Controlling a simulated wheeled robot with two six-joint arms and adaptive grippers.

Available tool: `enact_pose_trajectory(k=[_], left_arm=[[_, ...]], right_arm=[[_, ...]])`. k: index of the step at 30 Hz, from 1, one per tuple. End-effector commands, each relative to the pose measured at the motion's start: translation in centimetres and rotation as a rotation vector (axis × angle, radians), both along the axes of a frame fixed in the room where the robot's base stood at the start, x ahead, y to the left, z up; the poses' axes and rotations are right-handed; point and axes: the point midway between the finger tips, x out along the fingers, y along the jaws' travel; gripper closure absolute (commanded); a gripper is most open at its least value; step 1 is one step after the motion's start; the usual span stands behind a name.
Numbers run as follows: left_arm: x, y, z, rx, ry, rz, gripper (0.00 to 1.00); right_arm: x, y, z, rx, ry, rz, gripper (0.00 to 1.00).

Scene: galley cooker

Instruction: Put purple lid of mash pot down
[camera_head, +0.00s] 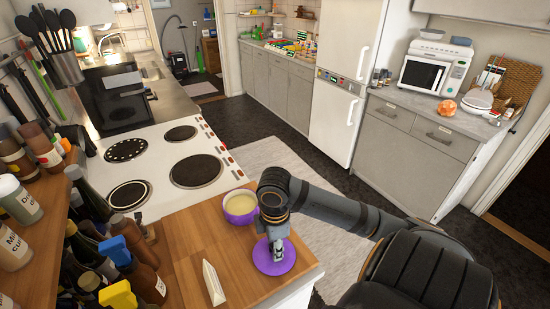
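The purple lid (268,266) is a flat round disc at the front right of the wooden worktop, level and on or just above it; I cannot tell if it touches. My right gripper (277,255) points straight down at the lid's middle. Its fingers are close together and look shut on the lid's knob, which they hide. The purple mash pot (240,207) stands uncovered just behind and to the left, with pale mash inside. The lid is apart from the pot. My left gripper is out of view.
A white wedge-shaped object (214,283) stands on the worktop (190,240) left of the lid. Bottles (145,275) crowd the left edge. The white cooktop (165,165) lies behind. The worktop's right edge is close to the lid.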

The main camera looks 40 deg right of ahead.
Motion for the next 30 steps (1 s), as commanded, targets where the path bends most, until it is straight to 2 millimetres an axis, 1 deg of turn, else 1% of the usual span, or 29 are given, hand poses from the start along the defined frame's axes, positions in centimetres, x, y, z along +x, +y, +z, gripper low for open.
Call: enact_pose_trajectory(k=[8, 10, 12, 14, 21, 24, 27, 30], left_arm=[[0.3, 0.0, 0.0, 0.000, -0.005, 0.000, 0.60], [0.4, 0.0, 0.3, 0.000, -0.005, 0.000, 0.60], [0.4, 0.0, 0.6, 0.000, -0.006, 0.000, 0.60], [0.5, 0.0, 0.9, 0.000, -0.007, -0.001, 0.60], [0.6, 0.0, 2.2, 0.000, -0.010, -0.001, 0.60], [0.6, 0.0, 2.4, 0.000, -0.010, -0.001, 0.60], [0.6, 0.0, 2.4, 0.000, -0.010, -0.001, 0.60], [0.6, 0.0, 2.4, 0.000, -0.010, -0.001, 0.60]], right_arm=[[0.0, 0.0, 0.0, 0.000, 0.001, 0.000, 0.54], [0.0, 0.0, 0.3, 0.000, 0.000, 0.001, 0.54], [0.0, 0.0, 1.0, -0.002, -0.001, 0.002, 0.54], [0.1, -0.1, 2.1, -0.004, -0.003, 0.004, 0.54], [0.1, -0.2, 8.1, -0.007, -0.004, 0.003, 0.54], [0.1, -0.1, 10.0, -0.005, -0.004, 0.001, 0.54], [0.1, 0.0, 11.4, 0.000, -0.004, 0.000, 0.54], [0.0, 0.0, 12.2, 0.000, -0.001, 0.001, 0.54]])
